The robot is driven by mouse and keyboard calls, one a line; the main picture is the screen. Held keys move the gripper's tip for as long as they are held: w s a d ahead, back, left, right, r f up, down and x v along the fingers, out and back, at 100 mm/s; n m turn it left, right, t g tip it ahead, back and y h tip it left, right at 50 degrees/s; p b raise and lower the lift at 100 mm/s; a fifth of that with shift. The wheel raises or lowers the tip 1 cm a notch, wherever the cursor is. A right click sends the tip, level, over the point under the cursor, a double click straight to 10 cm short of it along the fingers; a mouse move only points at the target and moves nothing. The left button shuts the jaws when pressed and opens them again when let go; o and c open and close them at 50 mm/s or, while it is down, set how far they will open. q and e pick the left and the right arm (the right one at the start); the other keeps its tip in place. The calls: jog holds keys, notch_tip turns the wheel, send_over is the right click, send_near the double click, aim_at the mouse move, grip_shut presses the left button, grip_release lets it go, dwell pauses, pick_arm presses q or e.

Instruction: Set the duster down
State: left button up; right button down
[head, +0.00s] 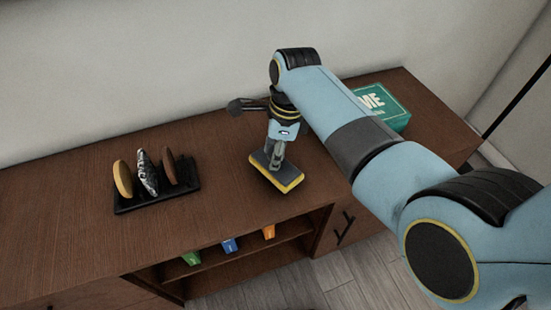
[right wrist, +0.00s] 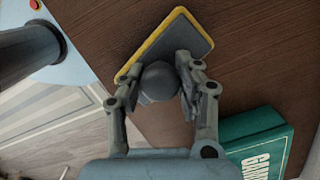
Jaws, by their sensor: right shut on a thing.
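The duster (head: 277,176) is a flat grey block with a yellow edge, over the wooden cabinet top near its front edge. In the right wrist view the duster (right wrist: 190,30) has a round dark knob in its middle. My right gripper (head: 274,157) points down and is shut on this knob, with a finger on either side in the right wrist view (right wrist: 158,80). Whether the duster's underside touches the wood or hangs just above it, I cannot tell. My left gripper is not in view.
A black rack (head: 157,199) with upright yellow, patterned and brown pieces stands to the left on the cabinet top (head: 70,215). A green box (head: 385,107) lies to the right, behind my arm. Green, blue and orange items sit on the shelf below. Bare wood lies between rack and duster.

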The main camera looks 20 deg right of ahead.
jog(key=shift+f, duration=0.7)
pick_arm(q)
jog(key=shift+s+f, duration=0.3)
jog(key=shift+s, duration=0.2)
pick_arm(e)
jog(key=shift+f, duration=0.1)
jog(key=c, duration=0.9)
grip_release()
jog(key=shift+f, duration=0.1)
jog(key=r+p, duration=0.1)
jog(key=r, duration=0.3)
jog(key=d+r+p, duration=0.1)
jog(key=r, duration=0.3)
jog(key=r+p, duration=0.1)
jog(key=r, duration=0.3)
jog(key=shift+s+d+r, duration=0.1)
jog(key=shift+s+d, duration=0.2)
jog(key=shift+d, duration=0.05)
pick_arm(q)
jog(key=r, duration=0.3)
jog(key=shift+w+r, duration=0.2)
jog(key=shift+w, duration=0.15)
